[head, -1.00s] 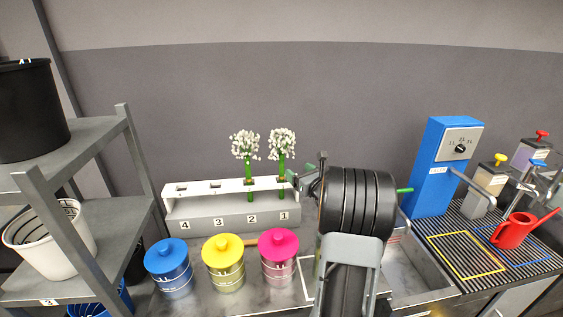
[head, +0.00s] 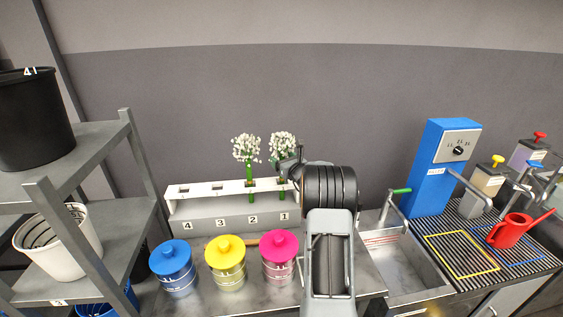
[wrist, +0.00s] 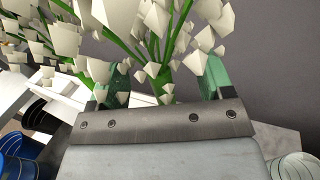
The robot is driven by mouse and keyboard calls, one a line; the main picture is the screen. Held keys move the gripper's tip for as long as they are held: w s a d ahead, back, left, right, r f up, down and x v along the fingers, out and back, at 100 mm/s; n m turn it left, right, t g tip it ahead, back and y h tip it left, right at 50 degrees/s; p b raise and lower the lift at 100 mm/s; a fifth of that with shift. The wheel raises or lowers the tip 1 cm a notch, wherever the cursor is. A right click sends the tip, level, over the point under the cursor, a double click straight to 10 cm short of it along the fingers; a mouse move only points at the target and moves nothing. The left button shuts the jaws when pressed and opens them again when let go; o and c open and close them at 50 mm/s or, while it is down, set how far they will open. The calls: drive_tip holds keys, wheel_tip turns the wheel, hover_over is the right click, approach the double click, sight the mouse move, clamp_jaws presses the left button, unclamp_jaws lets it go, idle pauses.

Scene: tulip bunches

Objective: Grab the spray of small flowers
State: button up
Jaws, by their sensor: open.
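Two sprays of small white flowers on green stems stand in a white rack (head: 200,190) with numbered slots. One spray (head: 246,150) is at slot 2, the other (head: 282,147) at slot 1. My gripper (head: 292,172) is at the slot 1 spray, and my arm hides part of that spray's lower stem. In the wrist view, the green fingertips of my gripper (wrist: 162,85) are apart, one on each side of a green stem (wrist: 158,82). White blossoms (wrist: 155,20) fill the top of that view. I cannot tell whether either finger touches the stem.
Blue (head: 172,262), yellow (head: 225,258) and pink (head: 280,252) lidded canisters stand in front of the rack. A grey shelf (head: 90,155) with buckets is at the left. A sink (head: 405,262), blue dispenser (head: 442,168) and red watering can (head: 508,232) are at the right.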

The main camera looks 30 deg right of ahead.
drive_tip(key=shift+w, duration=0.3)
drive_tip(key=c, duration=1.1)
